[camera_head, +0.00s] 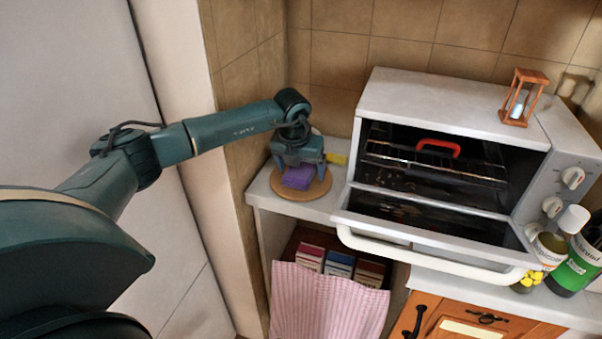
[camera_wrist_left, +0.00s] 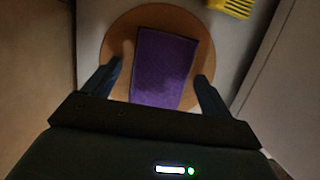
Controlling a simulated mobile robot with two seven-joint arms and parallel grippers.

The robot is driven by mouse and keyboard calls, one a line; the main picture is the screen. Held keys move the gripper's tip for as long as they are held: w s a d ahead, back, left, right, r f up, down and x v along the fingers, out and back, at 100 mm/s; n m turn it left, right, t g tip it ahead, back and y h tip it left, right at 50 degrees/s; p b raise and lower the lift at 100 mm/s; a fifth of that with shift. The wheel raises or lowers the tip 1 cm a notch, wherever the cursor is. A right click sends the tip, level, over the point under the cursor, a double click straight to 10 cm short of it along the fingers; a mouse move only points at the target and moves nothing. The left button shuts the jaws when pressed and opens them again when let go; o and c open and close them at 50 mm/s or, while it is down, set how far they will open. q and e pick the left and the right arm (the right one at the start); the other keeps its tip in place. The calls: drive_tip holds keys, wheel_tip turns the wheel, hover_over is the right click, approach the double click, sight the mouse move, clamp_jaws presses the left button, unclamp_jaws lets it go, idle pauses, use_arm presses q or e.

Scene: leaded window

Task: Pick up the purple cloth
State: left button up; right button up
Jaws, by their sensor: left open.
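The purple cloth (camera_head: 298,177) lies flat on a round wooden board (camera_head: 316,191) on the counter, left of the oven. It also shows in the left wrist view (camera_wrist_left: 163,68) as a folded rectangle on the round board (camera_wrist_left: 190,22). My left gripper (camera_head: 298,165) is right over the cloth, pointing down. In the left wrist view my left gripper (camera_wrist_left: 158,80) is open, with one finger on each side of the cloth and a gap to it on both sides. My right gripper is not in view.
A toaster oven (camera_head: 440,95) with its door open stands right of the board, an hourglass (camera_head: 523,97) on top. A yellow object (camera_head: 338,159) lies behind the board. Bottles (camera_head: 577,262) stand at right. A wall is close on the left.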

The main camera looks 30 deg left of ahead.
sight(301, 169)
use_arm(q)
drive_tip(key=c, duration=1.2)
drive_tip(key=shift+o, duration=0.2)
drive_tip(key=shift+r, duration=0.15)
drive_tip(key=shift+r+p, duration=0.35)
drive_tip(key=shift+p, duration=0.1)
wheel_tip(301, 169, up, 10)
drive_tip(key=b, duration=0.2)
drive_tip(key=shift+f, duration=0.15)
drive_tip(key=o, duration=0.5)
drive_tip(key=c, duration=0.3)
drive_tip(key=shift+c, duration=0.2)
drive_tip(key=shift+f, duration=0.1)
